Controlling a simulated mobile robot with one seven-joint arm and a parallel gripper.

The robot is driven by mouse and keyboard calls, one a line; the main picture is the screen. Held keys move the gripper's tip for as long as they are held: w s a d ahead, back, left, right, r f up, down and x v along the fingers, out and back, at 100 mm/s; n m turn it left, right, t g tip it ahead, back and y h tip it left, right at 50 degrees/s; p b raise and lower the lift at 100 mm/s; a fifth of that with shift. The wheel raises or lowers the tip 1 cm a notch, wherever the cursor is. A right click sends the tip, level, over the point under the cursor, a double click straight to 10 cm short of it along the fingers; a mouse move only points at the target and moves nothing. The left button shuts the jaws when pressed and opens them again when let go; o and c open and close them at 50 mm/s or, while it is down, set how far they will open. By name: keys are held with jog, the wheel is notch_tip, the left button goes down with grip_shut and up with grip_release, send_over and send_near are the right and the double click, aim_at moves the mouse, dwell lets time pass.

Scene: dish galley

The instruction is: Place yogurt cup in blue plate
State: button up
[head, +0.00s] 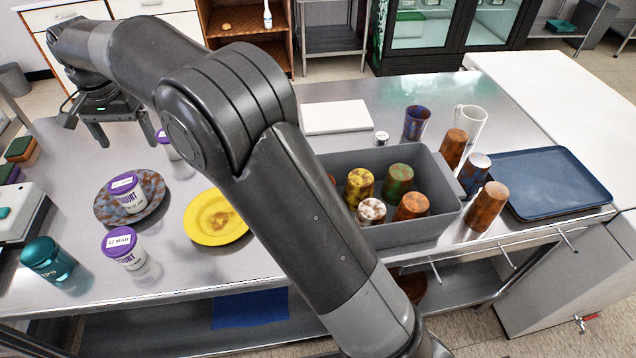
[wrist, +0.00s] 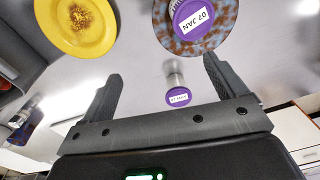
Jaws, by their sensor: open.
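The blue plate (head: 103,212), mottled with brown, lies at the left of the steel counter. A white yogurt cup with a purple lid (head: 126,187) stands on it, and both show in the wrist view: the plate (wrist: 228,22) and the lid (wrist: 193,18). A second yogurt cup (head: 122,247) stands on the counter in front of the plate. A third yogurt cup (head: 169,149) stands behind it, partly hidden by my arm. My gripper (head: 123,136) is open and empty above the counter behind the plate. In the wrist view a smaller-looking purple-lidded cup (wrist: 178,97) shows between the fingers (wrist: 160,74).
A yellow plate (head: 205,235) lies right of the blue plate. A teal cup (head: 47,259) stands at front left. A grey bin (head: 420,231) holds several speckled cups. More cups, a mug (head: 469,122) and a dark blue tray (head: 545,180) are at right. A white board (head: 335,117) lies behind.

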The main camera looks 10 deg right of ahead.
jog(key=s+d+r+t, duration=0.1)
jog(key=s+d+r, duration=0.15)
jog(key=d, duration=0.65)
jog(key=s+d+r+t+y, duration=0.15)
jog(key=d+r, duration=0.25)
jog(key=d, duration=0.5)
jog(key=s+d+r+h, duration=0.1)
jog(key=s+d+r, duration=0.15)
jog(key=d, duration=0.65)
jog(key=s+d+f+t, duration=0.1)
jog(key=s+d+f, duration=0.2)
jog(key=s+d, duration=0.5)
jog(key=s+d+f+n+t, duration=0.1)
jog(key=s+d+f, duration=0.2)
jog(key=s+d, duration=0.6)
jog(key=shift+s+d+f+n+t, duration=0.25)
jog(key=shift+s+d+n+t, duration=0.1)
jog(key=shift+s, duration=0.9)
